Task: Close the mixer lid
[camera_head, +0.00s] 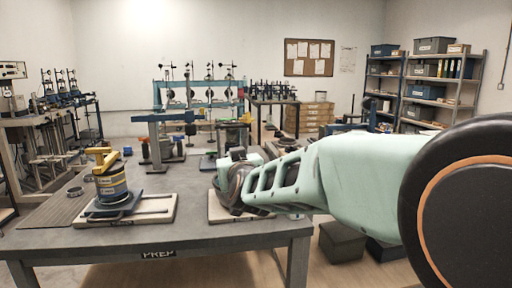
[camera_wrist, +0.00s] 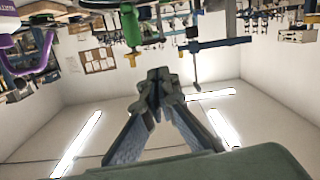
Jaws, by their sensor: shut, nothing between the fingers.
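No mixer can be picked out for certain. On the left of the table, a dark blue and yellow canister-like device (camera_head: 111,186) with a yellow top lever (camera_head: 103,156) stands on a pale board. A second pale board (camera_head: 226,213) lies by the table's middle, and my arm hides most of what is on it. In the wrist view, my gripper (camera_wrist: 159,76) has its fingertips together and holds nothing. A green upright part (camera_wrist: 130,27) and a purple curved handle (camera_wrist: 38,60) show near the top of that view, which looks upside down. No contact with my fingers is visible.
The grey table (camera_head: 160,240) has free surface between the two boards. A dark ring (camera_head: 75,191) lies on a ribbed mat at its left. A blue-grey stand (camera_head: 157,140) rises at its back. Shelves (camera_head: 425,90) stand far right; dark bins sit on the floor.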

